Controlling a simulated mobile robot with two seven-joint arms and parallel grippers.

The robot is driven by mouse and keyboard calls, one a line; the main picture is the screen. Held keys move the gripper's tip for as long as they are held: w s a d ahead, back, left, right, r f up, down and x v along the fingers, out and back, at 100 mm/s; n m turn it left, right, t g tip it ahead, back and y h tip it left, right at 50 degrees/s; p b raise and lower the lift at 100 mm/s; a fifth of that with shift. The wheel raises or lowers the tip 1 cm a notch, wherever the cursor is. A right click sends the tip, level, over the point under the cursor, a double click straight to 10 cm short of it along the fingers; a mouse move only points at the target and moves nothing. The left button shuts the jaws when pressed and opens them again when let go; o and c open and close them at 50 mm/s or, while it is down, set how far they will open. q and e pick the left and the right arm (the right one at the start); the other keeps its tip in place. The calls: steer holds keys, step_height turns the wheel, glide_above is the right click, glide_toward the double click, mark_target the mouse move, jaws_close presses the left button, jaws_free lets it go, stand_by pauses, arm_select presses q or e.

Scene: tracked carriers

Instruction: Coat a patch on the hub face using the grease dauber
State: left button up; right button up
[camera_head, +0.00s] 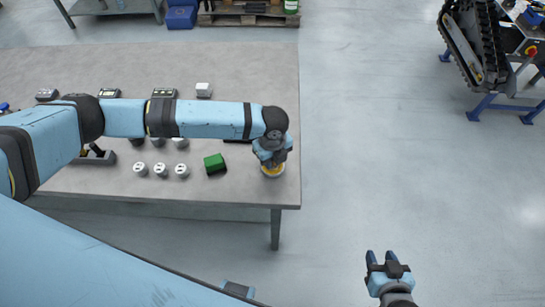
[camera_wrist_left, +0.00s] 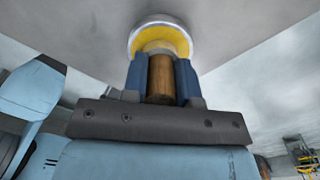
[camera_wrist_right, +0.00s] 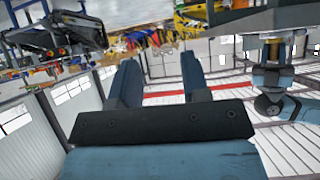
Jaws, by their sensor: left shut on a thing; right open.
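My left gripper (camera_head: 272,160) is at the table's right front corner. In the left wrist view it (camera_wrist_left: 161,82) is shut on the brown wooden handle of the grease dauber (camera_wrist_left: 160,78). The dauber's pale end is at a round tin (camera_wrist_left: 135,33) with a light rim and yellow inside. The yellow tin (camera_head: 273,171) stands on the table under the gripper; I cannot tell how deep the dauber sits. My right gripper (camera_head: 388,263) is open and empty over the floor, right of the table; its fingers (camera_wrist_right: 158,85) show apart. I cannot make out the hub face.
A tracked carrier (camera_head: 470,45) stands on a blue stand (camera_head: 498,105) at the upper right. The table (camera_head: 240,75) holds a green block (camera_head: 214,163), several white round parts (camera_head: 160,170) and small boxes (camera_head: 164,92). The floor (camera_head: 370,140) between table and stand is clear.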

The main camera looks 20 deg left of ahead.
arm_select(q)
steer(key=shift+s, duration=0.1)
step_height(320, 180, up, 3)
steer(key=p, duration=0.2)
steer(key=shift+f+p, duration=0.2)
steer(key=shift+p, duration=0.2)
step_height(320, 180, up, 3)
steer(key=shift+f+p, duration=0.2)
steer(key=shift+p, duration=1.05)
steer(key=shift+r+p, duration=0.4)
steer(key=shift+r, duration=0.45)
arm_select(e)
steer(key=shift+m, duration=0.4)
steer(key=r, duration=0.4)
steer(key=shift+s+d+r, duration=0.1)
steer(key=shift+d+r, duration=0.2)
steer(key=shift+d, duration=0.05)
steer(key=shift+d, duration=0.1)
steer(key=shift+r, duration=0.25)
